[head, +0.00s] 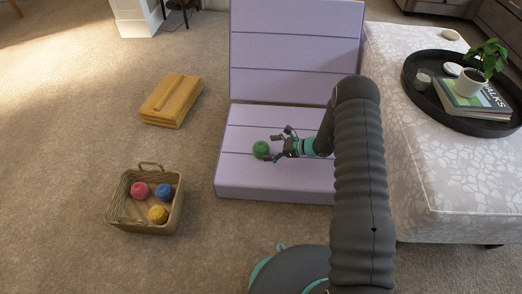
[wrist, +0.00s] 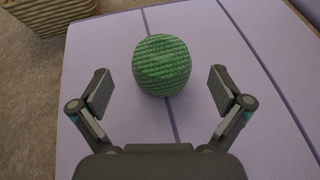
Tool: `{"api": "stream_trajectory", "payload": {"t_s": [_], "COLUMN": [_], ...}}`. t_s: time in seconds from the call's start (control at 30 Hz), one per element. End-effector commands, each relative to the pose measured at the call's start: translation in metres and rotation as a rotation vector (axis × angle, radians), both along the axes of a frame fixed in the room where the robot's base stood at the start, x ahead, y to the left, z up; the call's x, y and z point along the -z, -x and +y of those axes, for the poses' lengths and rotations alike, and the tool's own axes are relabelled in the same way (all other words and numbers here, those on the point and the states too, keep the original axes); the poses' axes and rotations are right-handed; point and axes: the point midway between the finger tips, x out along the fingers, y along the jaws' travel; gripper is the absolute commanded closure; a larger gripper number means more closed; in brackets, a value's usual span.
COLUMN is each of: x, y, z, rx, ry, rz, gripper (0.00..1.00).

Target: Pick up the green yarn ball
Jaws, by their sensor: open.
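The green yarn ball (head: 261,148) lies on the seat of the lilac folding floor chair (head: 240,181). In the wrist view the green yarn ball (wrist: 162,65) sits ahead of and between my open fingers, with clear gaps on both sides. My gripper (head: 272,146) is open and empty, low over the seat, just right of the ball in the head view. Its two finger pads also show in the wrist view (wrist: 158,92). The ball is beyond the fingertips or level with them; I cannot tell exactly.
A wicker basket (head: 121,213) on the carpet holds a pink, a blue and a yellow yarn ball. A patterned ottoman (head: 440,190) with a dark round tray (head: 415,86) stands at right.

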Motion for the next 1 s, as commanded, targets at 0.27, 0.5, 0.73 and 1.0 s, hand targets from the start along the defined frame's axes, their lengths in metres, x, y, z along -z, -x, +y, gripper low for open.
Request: {"api": "stream_trajectory", "payload": {"t_s": [0.27,0.5,0.73,1.0], "x": [0.015,0.015,0.015,0.015], "y": [-0.009,-0.010,-0.010,-0.010], "z": [0.032,0.033,0.032,0.032], "rx": [-0.002,0.000,0.000,-0.001], "ry": [0.001,0.001,0.001,0.001], "rz": [0.000,-0.001,-0.001,0.001], "gripper": [0.00,0.03,0.60,0.63]}}
